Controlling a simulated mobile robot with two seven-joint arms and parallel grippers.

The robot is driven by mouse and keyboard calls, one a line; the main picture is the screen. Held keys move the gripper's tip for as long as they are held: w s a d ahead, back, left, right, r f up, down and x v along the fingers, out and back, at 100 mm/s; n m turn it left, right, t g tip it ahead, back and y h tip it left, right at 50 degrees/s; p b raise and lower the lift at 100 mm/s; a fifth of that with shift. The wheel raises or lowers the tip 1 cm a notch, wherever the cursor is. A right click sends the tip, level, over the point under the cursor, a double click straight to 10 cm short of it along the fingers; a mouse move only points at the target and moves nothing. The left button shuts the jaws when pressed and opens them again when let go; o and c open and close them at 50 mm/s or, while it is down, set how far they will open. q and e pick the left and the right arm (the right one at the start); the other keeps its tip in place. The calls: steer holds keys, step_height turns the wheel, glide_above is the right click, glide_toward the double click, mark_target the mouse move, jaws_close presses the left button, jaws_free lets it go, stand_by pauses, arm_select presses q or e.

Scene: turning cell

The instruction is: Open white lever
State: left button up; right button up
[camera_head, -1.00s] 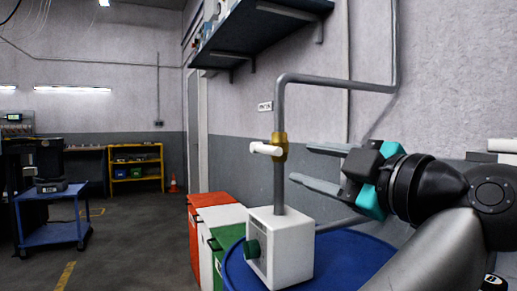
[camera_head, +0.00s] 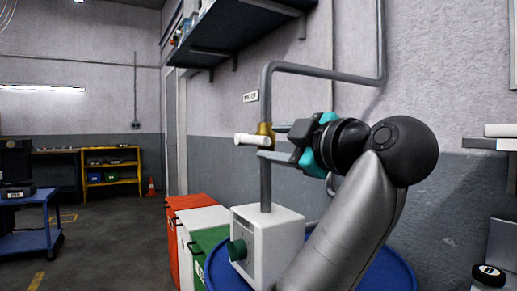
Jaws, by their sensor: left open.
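The white lever (camera_head: 250,140) sticks out to the left from a brass valve (camera_head: 265,129) on a grey vertical pipe (camera_head: 265,190). It looks roughly horizontal. My left gripper (camera_head: 270,142) is open, with its fingers pointing left at the valve. One finger is at valve height and the other just below it, close to the pipe. Whether either finger touches the valve or lever I cannot tell. The upper fingertip is partly hidden by the valve. My right gripper is not in view.
Below the valve stands a white box (camera_head: 275,246) with a green knob, on a blue drum (camera_head: 386,272) partly hidden by my arm. Red, white and green bins (camera_head: 184,203) stand to its left. A shelf (camera_head: 240,38) hangs above.

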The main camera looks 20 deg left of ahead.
mark_target(258, 141)
arm_select(q)
steer(key=shift+b+x, duration=0.7)
steer(key=shift+x, duration=2.4)
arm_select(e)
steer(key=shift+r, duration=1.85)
arm_select(q)
steer(key=shift+s, duration=0.1)
jaws_close()
